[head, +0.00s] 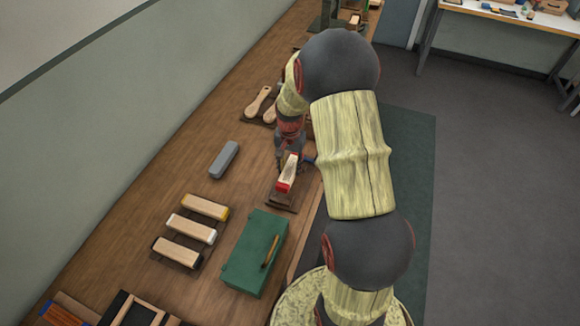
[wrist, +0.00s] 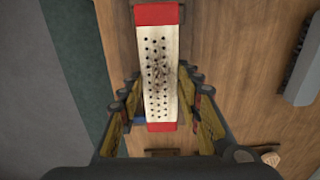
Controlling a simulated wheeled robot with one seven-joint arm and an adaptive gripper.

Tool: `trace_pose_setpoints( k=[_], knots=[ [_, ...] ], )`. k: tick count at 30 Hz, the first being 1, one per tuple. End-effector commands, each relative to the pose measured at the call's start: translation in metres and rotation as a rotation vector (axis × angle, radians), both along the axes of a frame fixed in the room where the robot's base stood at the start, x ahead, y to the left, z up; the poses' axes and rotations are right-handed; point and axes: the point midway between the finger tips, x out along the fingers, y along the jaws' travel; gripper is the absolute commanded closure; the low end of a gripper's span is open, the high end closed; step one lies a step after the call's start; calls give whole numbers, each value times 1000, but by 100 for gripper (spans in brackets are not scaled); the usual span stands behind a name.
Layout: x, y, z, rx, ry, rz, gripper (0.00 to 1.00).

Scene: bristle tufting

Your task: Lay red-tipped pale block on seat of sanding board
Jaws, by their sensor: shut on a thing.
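The pale block with red ends (head: 288,173) is in my gripper (head: 290,148), near the middle of the bench in the head view. In the wrist view the block (wrist: 160,70) lies lengthwise between my fingers (wrist: 158,95), its face full of dark holes. My gripper is shut on its sides. A dark flat frame (head: 281,206) shows just below the block's near end in the head view; it may be the sanding board. My arm and the block hide most of it, so I cannot tell whether the block touches its seat.
A grey bar (head: 224,160) lies left of my gripper. A green case (head: 245,258) stands nearer, and wooden paddles (head: 258,102) lie farther back.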

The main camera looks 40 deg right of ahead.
Motion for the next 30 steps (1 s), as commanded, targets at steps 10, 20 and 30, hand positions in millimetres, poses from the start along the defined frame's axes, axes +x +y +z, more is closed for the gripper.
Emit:
trace_pose_setpoints(
  k=[10, 20, 30],
  knots=[
    [0, 0, -2, 0, 0, 0, 96],
    [0, 0, -12, 0, 0, 0, 96],
    [0, 0, -23, -1, -1, 0, 96]
  ],
)
